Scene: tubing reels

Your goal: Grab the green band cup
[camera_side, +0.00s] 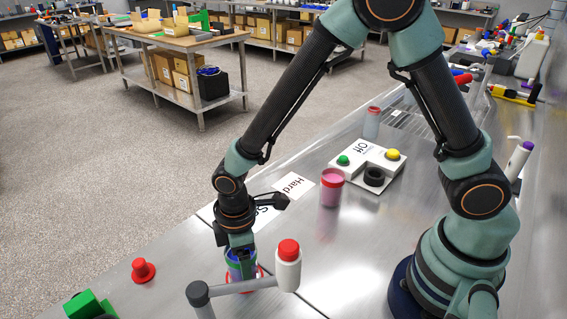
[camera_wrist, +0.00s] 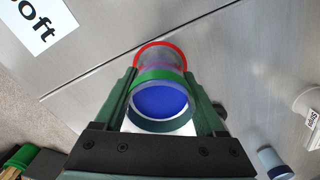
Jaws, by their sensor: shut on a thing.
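The green band cup (camera_wrist: 160,102) is between the two fingers of my gripper (camera_wrist: 161,82) in the wrist view. It has a green band, a blue inside and a pale rim facing the camera. A red ring (camera_wrist: 160,46) shows around its far end; I cannot tell if it is part of the cup or lies on the table. In the side view the cup (camera_side: 241,268) looks bluish-purple and upright, low over the metal table, with my gripper (camera_side: 240,254) shut on it from above. The fingers hide part of its wall.
A white bottle with a red cap (camera_side: 288,265) and a grey bar (camera_side: 236,287) stand just in front. A red knob-like piece (camera_side: 143,270) lies left. A pink cup (camera_side: 331,190), a "Hard" card (camera_side: 294,187) and a button box (camera_side: 367,163) are behind.

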